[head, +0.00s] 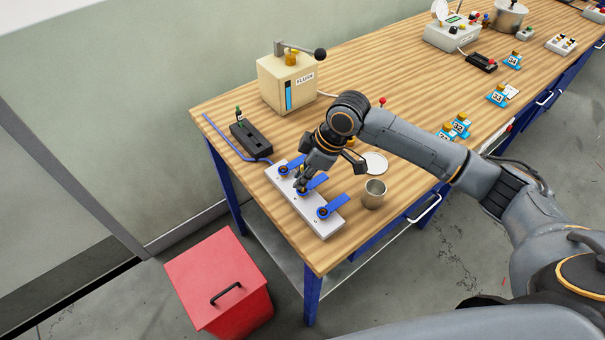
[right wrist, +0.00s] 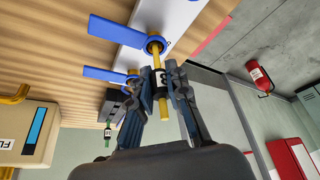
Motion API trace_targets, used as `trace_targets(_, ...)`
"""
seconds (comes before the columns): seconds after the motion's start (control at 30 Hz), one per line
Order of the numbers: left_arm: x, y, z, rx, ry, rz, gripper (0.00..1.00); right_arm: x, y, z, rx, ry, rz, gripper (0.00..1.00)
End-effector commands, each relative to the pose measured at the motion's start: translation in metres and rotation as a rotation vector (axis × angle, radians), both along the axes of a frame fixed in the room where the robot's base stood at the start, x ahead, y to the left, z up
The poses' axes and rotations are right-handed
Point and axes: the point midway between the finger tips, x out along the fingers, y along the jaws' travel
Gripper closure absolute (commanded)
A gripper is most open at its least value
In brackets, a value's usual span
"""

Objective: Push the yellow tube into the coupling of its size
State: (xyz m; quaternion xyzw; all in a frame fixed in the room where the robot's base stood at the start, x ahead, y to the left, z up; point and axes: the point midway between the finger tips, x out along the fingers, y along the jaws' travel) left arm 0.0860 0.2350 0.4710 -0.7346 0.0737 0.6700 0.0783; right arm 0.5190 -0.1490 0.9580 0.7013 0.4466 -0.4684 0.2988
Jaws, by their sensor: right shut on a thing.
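My right gripper (head: 302,184) points down at the white block (head: 332,226) near the table's left end. In the right wrist view, the right gripper (right wrist: 161,82) is shut on the yellow tube (right wrist: 157,63), which carries a dark-and-white label. The tube's far end meets a blue-ringed coupling (right wrist: 154,44) on the block; I cannot tell how deep it sits. Other couplings with blue tabs are a front one (head: 323,212) and a back one (head: 284,170). In the head view the gripper mostly hides the tube and middle coupling. My left gripper is not in view.
A metal cup (head: 374,194) and a white disc (head: 375,163) stand right of the block. Behind are a black holder (head: 250,140) and a cream FLUSH box (head: 287,82). A red bin (head: 218,280) stands on the floor by the table. Bare wood lies around the cup.

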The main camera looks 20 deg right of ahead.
Motion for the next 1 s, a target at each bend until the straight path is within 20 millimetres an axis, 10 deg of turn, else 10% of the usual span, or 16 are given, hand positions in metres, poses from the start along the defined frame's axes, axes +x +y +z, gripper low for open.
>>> trace_targets(0.57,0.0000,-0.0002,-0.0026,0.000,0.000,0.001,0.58,-0.0003,0.0001,-0.0095,-0.001,0.001,0.000,0.97)
trace_targets(0.6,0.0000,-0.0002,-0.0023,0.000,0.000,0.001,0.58,-0.0003,0.0001,-0.0092,-0.001,0.001,0.000,0.76)
trace_targets(0.7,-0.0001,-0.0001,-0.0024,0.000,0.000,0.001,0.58,-0.0004,0.0000,-0.0093,-0.001,0.001,0.000,0.58)
trace_targets(1.0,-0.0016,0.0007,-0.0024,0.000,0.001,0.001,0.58,-0.0002,-0.0004,-0.0080,0.000,0.000,0.000,0.58)
